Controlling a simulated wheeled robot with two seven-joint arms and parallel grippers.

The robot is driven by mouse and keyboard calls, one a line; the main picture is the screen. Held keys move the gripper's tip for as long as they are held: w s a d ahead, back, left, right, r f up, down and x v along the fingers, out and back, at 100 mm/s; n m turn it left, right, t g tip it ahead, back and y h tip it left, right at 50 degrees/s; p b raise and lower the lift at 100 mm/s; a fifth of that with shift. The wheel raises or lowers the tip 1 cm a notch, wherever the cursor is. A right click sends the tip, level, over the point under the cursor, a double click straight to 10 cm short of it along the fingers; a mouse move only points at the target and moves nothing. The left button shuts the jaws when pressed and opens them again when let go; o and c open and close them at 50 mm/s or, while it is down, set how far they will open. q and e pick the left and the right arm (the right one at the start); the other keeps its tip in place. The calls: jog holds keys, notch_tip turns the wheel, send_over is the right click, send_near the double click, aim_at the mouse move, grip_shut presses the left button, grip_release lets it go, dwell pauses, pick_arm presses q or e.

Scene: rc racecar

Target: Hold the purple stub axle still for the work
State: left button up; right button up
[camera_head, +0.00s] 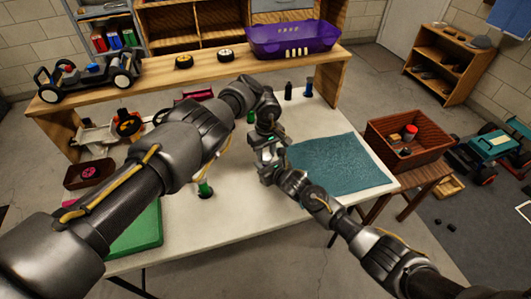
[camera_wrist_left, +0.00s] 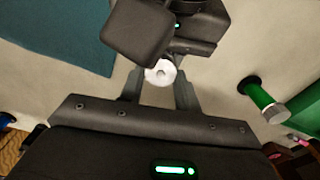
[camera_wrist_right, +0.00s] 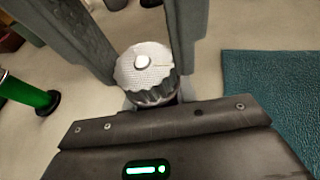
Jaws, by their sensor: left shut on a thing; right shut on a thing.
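My left gripper (camera_head: 268,140) and my right gripper (camera_head: 274,172) meet over the white table, close together. In the left wrist view, my left gripper (camera_wrist_left: 160,92) is shut on a small pale round part (camera_wrist_left: 160,73) with a dark block of my other gripper close behind it. In the right wrist view, my right gripper (camera_wrist_right: 145,65) is shut on a ridged silver cap-like part (camera_wrist_right: 146,72) with a bright centre. No purple surface shows on either part, so I cannot tell which is the stub axle; the fingers hide much of both.
A teal mat (camera_head: 342,163) lies right of the grippers. A green-topped tool (camera_head: 204,187) stands on the table to the left, near a green tray (camera_head: 138,232). A purple bin (camera_head: 292,38) and a car chassis (camera_head: 88,80) sit on the back shelf. A wooden crate (camera_head: 408,145) stands at right.

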pick_arm(q)
jog(key=m, duration=0.4)
jog(key=shift+m, duration=0.4)
jog(key=shift+d, duration=0.1)
dwell(0.3)
jog(key=o, duration=1)
jog(key=shift+d, duration=0.1)
